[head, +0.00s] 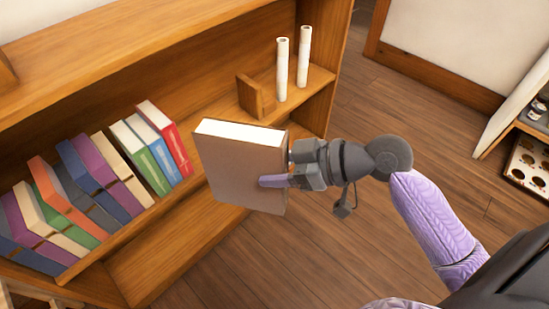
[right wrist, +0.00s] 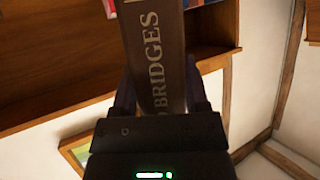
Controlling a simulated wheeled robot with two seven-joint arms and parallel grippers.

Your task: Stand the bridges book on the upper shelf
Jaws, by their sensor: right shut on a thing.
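The bridges book (head: 238,172) is a thick brown-grey volume with white page edges on top. My right gripper (head: 276,181) is shut on it from the right side and holds it in the air in front of the bookcase, roughly upright and slightly tilted. In the right wrist view the dark spine of the bridges book (right wrist: 155,50) reads "BRIDGES", between the two fingers of my right gripper (right wrist: 158,95). The wooden shelf (head: 212,112) behind carries a row of leaning books, with a bare stretch right of the red book (head: 170,143). My left gripper is out of view.
A small wooden bookend (head: 250,96) and two white candle-like cylinders (head: 282,70) (head: 304,57) stand at the shelf's right. A lower board (head: 165,255) shows below the row. The wooden floor (head: 390,110) is clear to the right.

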